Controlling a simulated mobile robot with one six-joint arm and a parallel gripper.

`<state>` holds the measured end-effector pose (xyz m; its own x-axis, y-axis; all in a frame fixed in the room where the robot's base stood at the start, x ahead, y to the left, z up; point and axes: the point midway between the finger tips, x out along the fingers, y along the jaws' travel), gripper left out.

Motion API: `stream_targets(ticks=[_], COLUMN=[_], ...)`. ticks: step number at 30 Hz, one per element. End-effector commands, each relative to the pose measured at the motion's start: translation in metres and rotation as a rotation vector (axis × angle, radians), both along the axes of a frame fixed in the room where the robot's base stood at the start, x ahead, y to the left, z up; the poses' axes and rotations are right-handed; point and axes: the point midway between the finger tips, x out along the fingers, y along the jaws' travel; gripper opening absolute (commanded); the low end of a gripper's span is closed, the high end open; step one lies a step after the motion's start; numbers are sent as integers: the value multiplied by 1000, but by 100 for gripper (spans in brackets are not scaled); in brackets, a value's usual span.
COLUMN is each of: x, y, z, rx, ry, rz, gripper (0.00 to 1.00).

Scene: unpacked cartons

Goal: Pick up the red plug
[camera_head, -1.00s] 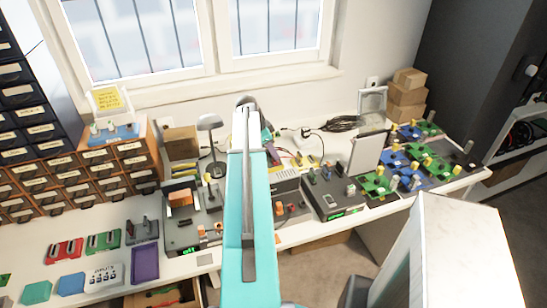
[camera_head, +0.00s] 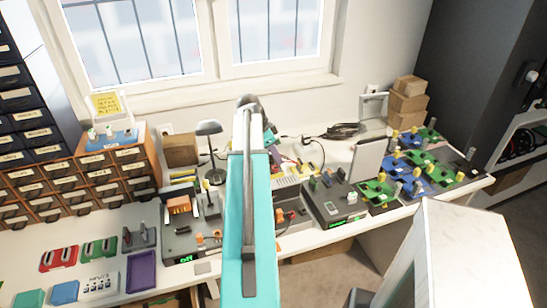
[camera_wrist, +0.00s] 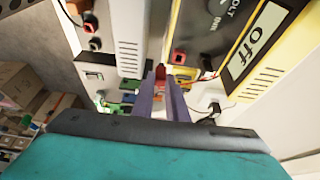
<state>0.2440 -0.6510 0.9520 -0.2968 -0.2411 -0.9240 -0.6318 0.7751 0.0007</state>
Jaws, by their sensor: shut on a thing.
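In the wrist view, the two long purple-grey fingers of my gripper (camera_wrist: 161,84) are close together, shut on a small red plug (camera_wrist: 160,72) at their tips. Only its red end shows; the rest is hidden between the fingers. In the head view, my teal arm reaches over the workbench and hides the gripper and plug.
A yellow meter (camera_wrist: 258,48) with an "OFF" display and red-rimmed sockets is close on the right in the wrist view. A pale vented box (camera_wrist: 127,38) is on the left. In the head view, the bench (camera_head: 85,228) holds several devices, lamps and boards.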

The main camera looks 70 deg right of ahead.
Motion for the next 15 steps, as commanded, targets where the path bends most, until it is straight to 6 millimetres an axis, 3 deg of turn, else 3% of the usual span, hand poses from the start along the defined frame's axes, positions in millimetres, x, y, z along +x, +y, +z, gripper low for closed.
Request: stream_targets(ticks=[15], x=[-48], y=[60], z=[5], rx=[-2], ry=[-1], rz=[0], gripper=[0])
